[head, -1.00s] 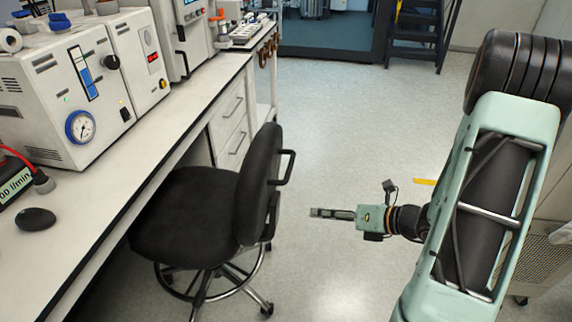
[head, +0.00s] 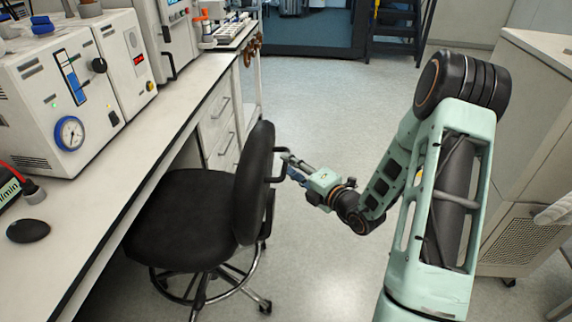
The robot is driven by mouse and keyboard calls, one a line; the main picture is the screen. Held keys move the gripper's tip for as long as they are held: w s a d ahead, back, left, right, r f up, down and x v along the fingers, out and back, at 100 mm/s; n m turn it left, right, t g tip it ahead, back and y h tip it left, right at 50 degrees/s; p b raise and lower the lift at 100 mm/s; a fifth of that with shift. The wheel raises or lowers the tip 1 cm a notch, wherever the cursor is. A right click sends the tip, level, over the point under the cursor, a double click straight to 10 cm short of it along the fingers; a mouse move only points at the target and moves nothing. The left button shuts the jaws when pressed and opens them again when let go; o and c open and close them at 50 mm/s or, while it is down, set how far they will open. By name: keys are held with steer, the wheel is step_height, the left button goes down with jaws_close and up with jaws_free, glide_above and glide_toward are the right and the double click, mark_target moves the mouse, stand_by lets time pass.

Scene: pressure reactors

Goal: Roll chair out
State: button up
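A black office chair (head: 180,220) with a foot ring and castors stands at the bench, its seat partly under the bench top. Its backrest (head: 252,185) faces right, with a dark loop handle on the back near the top. My gripper (head: 286,160) reaches in from the right and its fingertips are at this handle. The fingers look spread apart near the bar. I cannot tell whether they touch or enclose it.
The long white bench (head: 130,150) runs along the left, with instruments, a black mouse (head: 28,230) and drawers (head: 217,120). A beige cabinet (head: 530,130) stands on the right. The grey floor (head: 320,100) between is clear. Dark steps (head: 400,30) stand at the back.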

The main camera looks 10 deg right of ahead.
steer(key=shift+x, duration=1.25)
jaws_close()
